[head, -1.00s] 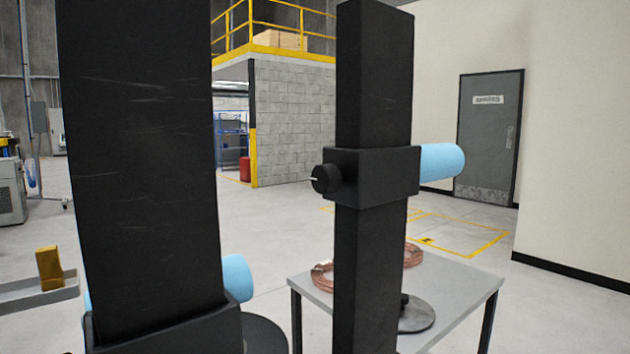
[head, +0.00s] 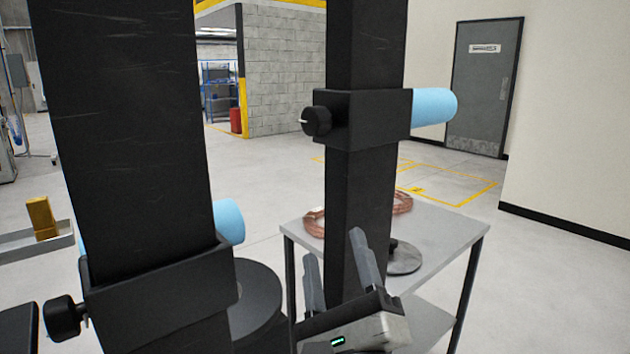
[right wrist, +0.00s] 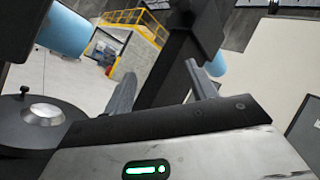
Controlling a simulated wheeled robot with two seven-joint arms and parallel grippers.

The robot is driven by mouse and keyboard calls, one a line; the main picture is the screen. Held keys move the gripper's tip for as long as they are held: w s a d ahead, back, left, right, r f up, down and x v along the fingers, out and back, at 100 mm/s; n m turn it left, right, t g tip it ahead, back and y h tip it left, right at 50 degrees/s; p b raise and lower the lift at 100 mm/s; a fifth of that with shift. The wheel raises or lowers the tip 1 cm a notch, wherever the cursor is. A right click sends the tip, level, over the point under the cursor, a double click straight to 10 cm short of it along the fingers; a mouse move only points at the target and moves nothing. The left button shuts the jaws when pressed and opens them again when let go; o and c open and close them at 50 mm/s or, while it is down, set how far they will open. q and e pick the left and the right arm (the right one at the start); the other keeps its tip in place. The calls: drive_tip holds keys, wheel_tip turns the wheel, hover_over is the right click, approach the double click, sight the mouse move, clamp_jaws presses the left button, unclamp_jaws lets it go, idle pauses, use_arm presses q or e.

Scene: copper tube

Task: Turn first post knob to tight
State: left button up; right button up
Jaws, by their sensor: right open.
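Two black posts stand before me in the head view. The near left post (head: 135,130) has a clamp collar (head: 160,285) low on it, with a black knob (head: 63,318) on its left side and a light blue roller (head: 229,222) behind. The right post (head: 365,45) has a higher collar (head: 378,118), a black knob (head: 317,121) with a white pointer mark, and a blue roller (head: 434,107). My right gripper (head: 335,262) is open and empty, fingers up, in front of the right post's lower part. It also shows in the right wrist view (right wrist: 160,85). My left gripper is not visible.
A grey table (head: 450,232) with a copper coil (head: 400,203) stands behind the right post. A round base (head: 258,300) is beside the left post. A grey tray (head: 30,245) with a brass-coloured block (head: 42,217) is at the left. Open floor lies beyond.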

sight(317, 134)
wheel_tip(317, 134, up, 5)
drive_tip(key=s+n+t, duration=0.1)
drive_tip(key=n+t, duration=0.1)
drive_tip(key=n, duration=0.3)
drive_tip(key=shift+y, duration=0.4)
drive_tip(key=p+x, duration=0.2)
drive_tip(key=x, duration=0.5)
drive_tip(key=p+x, duration=0.2)
drive_tip(key=x, duration=0.5)
drive_tip(key=shift+w+a+r, duration=0.1)
drive_tip(key=shift+a+r, duration=0.15)
drive_tip(key=shift+r, duration=0.2)
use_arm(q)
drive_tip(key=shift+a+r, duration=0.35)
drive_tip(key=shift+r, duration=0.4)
